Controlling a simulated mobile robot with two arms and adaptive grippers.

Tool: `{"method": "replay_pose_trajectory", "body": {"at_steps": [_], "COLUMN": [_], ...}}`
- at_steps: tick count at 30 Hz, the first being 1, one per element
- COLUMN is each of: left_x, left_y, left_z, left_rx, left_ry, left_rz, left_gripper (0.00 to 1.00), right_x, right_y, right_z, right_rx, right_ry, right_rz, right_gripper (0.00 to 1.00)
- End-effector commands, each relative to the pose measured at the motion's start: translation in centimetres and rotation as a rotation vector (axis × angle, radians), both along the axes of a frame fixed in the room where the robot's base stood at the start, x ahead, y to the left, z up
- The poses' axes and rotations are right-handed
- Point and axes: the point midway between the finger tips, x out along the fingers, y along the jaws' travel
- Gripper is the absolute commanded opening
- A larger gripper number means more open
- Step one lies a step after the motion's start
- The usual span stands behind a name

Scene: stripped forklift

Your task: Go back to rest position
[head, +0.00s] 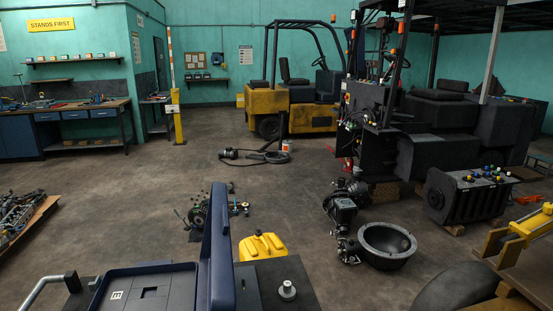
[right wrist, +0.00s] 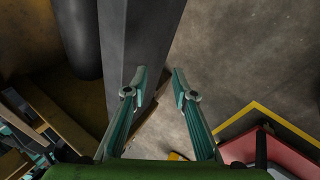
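My right gripper (right wrist: 161,73) shows in the right wrist view with its two teal fingers apart. Nothing is held between the fingertips. A dark grey post (right wrist: 135,40) lies beyond the left finger; I cannot tell how far away it is. Neither of my grippers shows in the head view, and the left one is in no view.
A stripped forklift (head: 430,145) stands at the right, a yellow forklift (head: 290,107) at the back. A black bowl-shaped part (head: 388,245) and a yellow canister (head: 262,246) sit on the floor. A workbench (head: 75,120) lines the left.

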Motion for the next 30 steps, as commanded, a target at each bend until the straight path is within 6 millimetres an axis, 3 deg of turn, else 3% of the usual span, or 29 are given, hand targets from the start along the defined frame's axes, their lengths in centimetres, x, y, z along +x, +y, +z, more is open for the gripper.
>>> {"method": "replay_pose_trajectory", "body": {"at_steps": [1, 5, 7, 12, 18, 21, 25, 30], "left_x": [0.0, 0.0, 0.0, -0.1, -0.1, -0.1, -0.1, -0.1], "left_y": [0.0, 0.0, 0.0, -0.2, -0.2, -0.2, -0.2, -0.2], "left_z": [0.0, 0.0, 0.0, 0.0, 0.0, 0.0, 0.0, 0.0], "left_rx": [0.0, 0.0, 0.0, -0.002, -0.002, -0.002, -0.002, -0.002], "left_ry": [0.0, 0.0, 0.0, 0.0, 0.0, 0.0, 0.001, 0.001], "left_rz": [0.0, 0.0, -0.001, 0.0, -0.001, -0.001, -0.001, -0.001], "left_gripper": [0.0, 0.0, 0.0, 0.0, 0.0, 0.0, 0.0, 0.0], "right_x": [-3.8, -12.6, -12.7, -14.0, -14.9, -15.0, -15.1, -15.1], "right_y": [-0.9, -2.9, 2.2, 13.5, 27.5, 32.7, 36.9, 38.3], "right_z": [-0.5, -1.0, -3.6, -8.0, -11.1, -11.7, -11.9, -11.9], "right_rx": [-0.015, -0.047, 0.022, 0.167, 0.337, 0.4, 0.449, 0.467], "right_ry": [0.061, 0.202, 0.197, 0.204, 0.21, 0.212, 0.214, 0.214], "right_rz": [-0.031, -0.106, -0.117, -0.146, -0.18, -0.193, -0.202, -0.206], "right_gripper": [0.25, 0.25, 0.25, 0.25, 0.25, 0.25, 0.25, 0.25]}}
